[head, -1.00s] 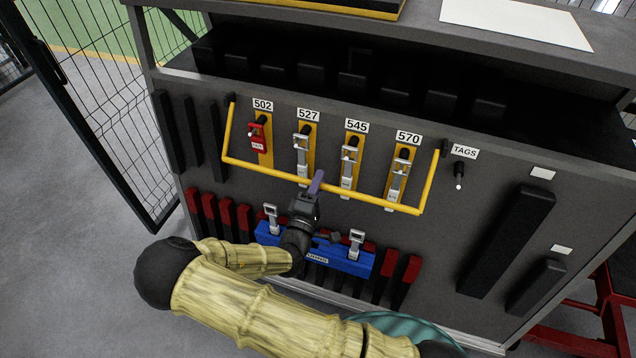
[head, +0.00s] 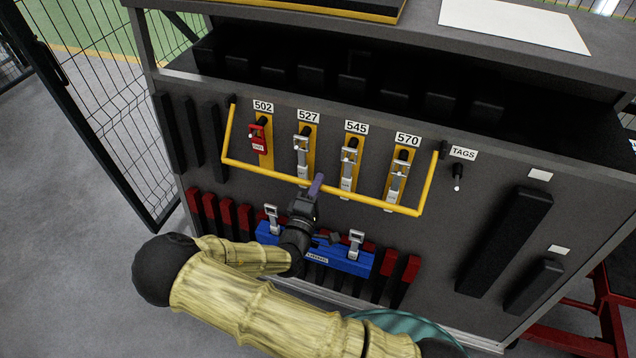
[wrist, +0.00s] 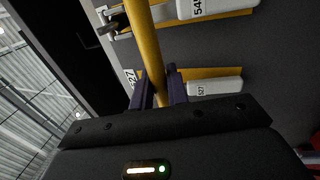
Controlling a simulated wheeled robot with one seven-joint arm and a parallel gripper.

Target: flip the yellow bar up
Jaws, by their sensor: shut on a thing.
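The yellow bar (head: 259,170) is a U-shaped bar hinged on the dark cabinet front at both upper ends. In the wrist view the yellow bar (wrist: 148,50) passes between the two purple fingers of my gripper (wrist: 160,88).
Padlocks and hasps hang on yellow plates (head: 351,163) behind the bar. A blue box (head: 340,262) with two latches sits below my gripper. A TAGS peg (head: 457,178) is at right. A mesh fence (head: 120,130) stands at left.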

